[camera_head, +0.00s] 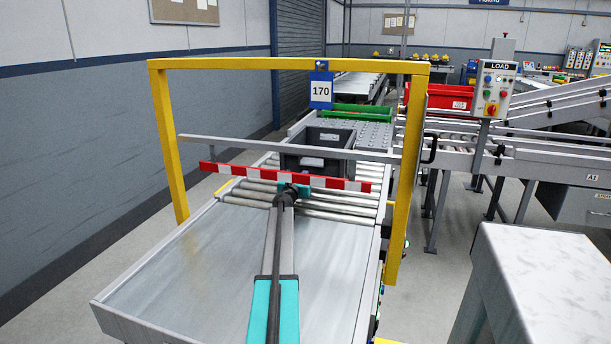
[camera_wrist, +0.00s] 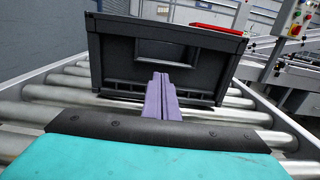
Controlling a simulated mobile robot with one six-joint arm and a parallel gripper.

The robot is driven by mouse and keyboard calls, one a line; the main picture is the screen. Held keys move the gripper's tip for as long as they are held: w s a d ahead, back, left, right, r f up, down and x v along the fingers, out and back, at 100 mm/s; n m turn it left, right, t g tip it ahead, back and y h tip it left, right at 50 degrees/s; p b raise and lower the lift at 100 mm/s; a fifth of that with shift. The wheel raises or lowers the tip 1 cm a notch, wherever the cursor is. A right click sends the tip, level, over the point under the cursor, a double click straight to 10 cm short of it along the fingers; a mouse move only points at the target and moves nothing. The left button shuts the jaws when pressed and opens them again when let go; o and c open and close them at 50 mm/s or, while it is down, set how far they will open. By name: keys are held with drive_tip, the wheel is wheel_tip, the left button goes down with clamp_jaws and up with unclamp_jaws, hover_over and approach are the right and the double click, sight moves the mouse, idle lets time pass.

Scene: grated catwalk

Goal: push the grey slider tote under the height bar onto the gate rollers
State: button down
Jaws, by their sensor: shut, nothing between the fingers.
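The dark grey slider tote (camera_head: 318,140) sits on the rollers just beyond the height bar, and its near wall fills the upper part of the wrist view (camera_wrist: 165,60). The yellow gate frame (camera_head: 240,64) carries a red-and-white striped height bar (camera_head: 285,176). The gate rollers (camera_head: 325,201) run under the bar. My gripper (camera_wrist: 162,78) is shut and empty, its fingers pointing at the tote's near wall. I cannot tell whether the fingertips touch it. In the head view my arm reaches in from below to the bar, and the fingers are hidden there.
A bare metal slide plate (camera_head: 240,265) lies before the rollers. A grey rail (camera_head: 290,147) crosses the gate above the striped bar. A green tote (camera_head: 363,113) lies beyond, and a red tote (camera_head: 445,96) stands right. A white-topped block (camera_head: 550,270) is at lower right.

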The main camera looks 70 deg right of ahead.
drive_tip(key=shift+a, duration=4.95)
drive_tip(key=shift+w, duration=0.1)
